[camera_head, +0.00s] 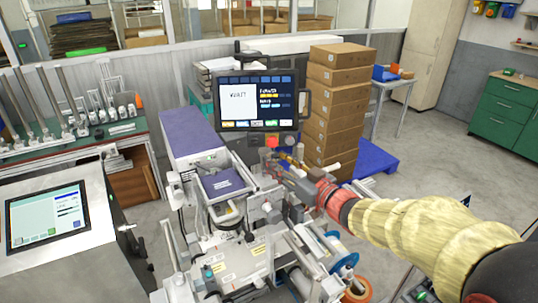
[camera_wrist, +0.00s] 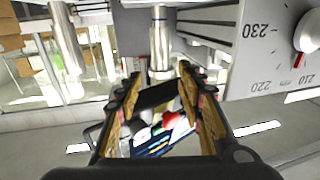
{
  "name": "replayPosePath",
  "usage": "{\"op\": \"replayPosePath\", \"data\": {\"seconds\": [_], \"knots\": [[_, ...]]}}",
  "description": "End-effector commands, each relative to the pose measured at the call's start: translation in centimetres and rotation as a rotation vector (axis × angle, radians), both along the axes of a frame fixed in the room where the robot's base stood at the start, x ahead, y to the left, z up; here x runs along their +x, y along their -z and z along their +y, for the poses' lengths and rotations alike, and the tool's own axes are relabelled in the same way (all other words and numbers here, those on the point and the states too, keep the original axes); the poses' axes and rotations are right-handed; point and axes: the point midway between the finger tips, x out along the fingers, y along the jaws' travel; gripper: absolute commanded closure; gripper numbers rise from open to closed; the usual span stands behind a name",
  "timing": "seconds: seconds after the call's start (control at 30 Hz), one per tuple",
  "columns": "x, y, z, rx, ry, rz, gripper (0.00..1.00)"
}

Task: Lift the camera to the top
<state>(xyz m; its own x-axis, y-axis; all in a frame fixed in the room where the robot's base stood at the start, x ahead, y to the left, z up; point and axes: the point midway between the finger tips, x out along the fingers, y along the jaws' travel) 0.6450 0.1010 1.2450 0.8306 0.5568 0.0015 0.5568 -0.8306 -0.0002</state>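I cannot pick out the camera for certain among the parts of the grey machine (camera_head: 237,260) in the head view. My gripper (camera_head: 272,160) is at the end of my arm, above this machine and below the monitor. A shiny metal cylinder (camera_wrist: 160,40) stands just beyond the fingertips. A light grey scale plate (camera_wrist: 275,60) with numbers such as 220 and 230 is to the right, with a round knob (camera_wrist: 310,30) and a red pointer.
A monitor (camera_head: 254,100) stands just behind the gripper, with a red button (camera_head: 271,141) beneath it. Stacked cardboard boxes (camera_head: 331,110) stand on a blue pallet (camera_head: 375,158) behind. A touchscreen console (camera_head: 48,218) is at the left. Open floor (camera_head: 430,140) lies to the right.

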Motion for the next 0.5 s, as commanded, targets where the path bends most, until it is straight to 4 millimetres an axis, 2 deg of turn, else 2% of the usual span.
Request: {"op": "replayPosePath", "data": {"seconds": [0.03,0.2,0.5], "knots": [[-0.9,0.1,-0.8,-0.002,0.004,0.002,0.62],[-3.2,0.5,-2.3,-0.002,0.004,0.008,0.62],[-4.7,0.8,-3.1,-0.003,0.0,0.014,0.62]]}}
